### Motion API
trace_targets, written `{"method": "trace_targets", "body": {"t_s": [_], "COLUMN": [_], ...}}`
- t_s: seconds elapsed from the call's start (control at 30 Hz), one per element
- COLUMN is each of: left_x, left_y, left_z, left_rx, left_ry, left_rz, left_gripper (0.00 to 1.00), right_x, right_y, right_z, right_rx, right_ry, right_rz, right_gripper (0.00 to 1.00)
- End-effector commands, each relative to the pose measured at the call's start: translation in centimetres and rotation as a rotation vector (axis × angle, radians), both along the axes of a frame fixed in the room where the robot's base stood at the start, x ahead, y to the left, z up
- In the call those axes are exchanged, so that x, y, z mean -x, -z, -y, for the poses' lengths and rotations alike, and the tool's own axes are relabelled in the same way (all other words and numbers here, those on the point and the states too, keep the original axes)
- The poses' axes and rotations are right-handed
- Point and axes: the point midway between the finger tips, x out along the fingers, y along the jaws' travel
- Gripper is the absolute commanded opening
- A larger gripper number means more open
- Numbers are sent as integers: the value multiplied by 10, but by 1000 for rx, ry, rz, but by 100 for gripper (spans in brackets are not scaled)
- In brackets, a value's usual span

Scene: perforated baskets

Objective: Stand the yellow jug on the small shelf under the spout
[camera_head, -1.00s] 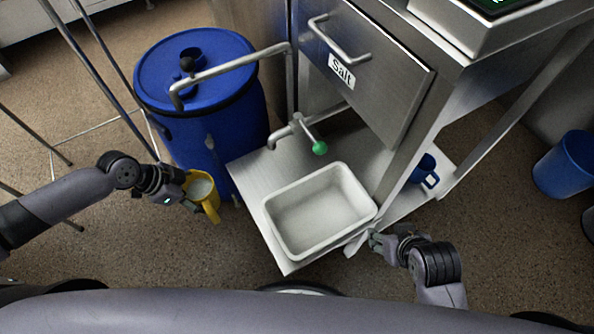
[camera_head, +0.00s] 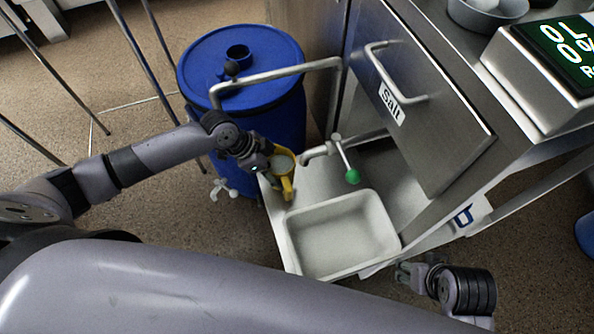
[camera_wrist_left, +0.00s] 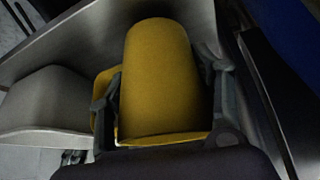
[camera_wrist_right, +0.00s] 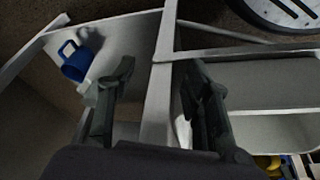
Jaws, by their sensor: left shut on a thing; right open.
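The yellow jug (camera_head: 284,186) is at the left edge of the metal shelf (camera_head: 311,182), just left of the spout (camera_head: 308,155). I cannot tell whether its base touches the shelf. My left gripper (camera_head: 268,171) is shut on the jug from the left. In the left wrist view the jug (camera_wrist_left: 160,75) is between the two fingers. The spout has a lever with a green knob (camera_head: 352,176). My right gripper (camera_head: 416,276) is open and empty, low at the right of the shelf.
A white tub (camera_head: 385,243) takes up the front of the shelf. A blue barrel (camera_head: 255,125) with its own tap (camera_head: 224,188) stands behind left. A steel drawer marked Salt (camera_head: 440,140) overhangs at right. A blue mug (camera_wrist_right: 76,62) is on a lower board.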

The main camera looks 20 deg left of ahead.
Motion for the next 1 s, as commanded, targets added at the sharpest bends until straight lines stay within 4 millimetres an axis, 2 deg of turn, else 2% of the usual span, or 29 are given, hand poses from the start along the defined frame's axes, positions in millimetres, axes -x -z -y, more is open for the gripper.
{"method": "trace_targets", "body": {"t_s": [0.17, 0.27, 0.37, 0.43, 0.5, 0.87, 0.9, 1.0], "left_x": [-5, -12, -18, -16, -16, -16, -16, -16], "left_y": [-1, -1, -1, 11, 15, 17, 17, 17], "left_z": [14, 31, 46, 44, 44, 44, 43, 43], "left_rx": [2, 5, 3, -2, -2, 0, -2, -2], "left_ry": [1, 3, 3, 0, 0, 0, 0, 1], "left_rz": [0, 3, 3, -2, -1, 0, -1, -2], "left_gripper": [18, 18, 18, 18, 18, 18, 62, 69], "right_x": [1, 2, 6, 8, 9, 10, 10, 10], "right_y": [-4, -5, -17, -19, -23, -23, -23, -23], "right_z": [0, 1, 1, 2, 2, 2, 2, 2], "right_rx": [0, 1, 0, 0, 1, 1, 1, 1], "right_ry": [0, 1, 0, 1, 1, 1, 1, 1], "right_rz": [3, -1, 9, 11, 12, 11, 11, 11], "right_gripper": [46, 46, 46, 46, 46, 46, 46, 46]}}
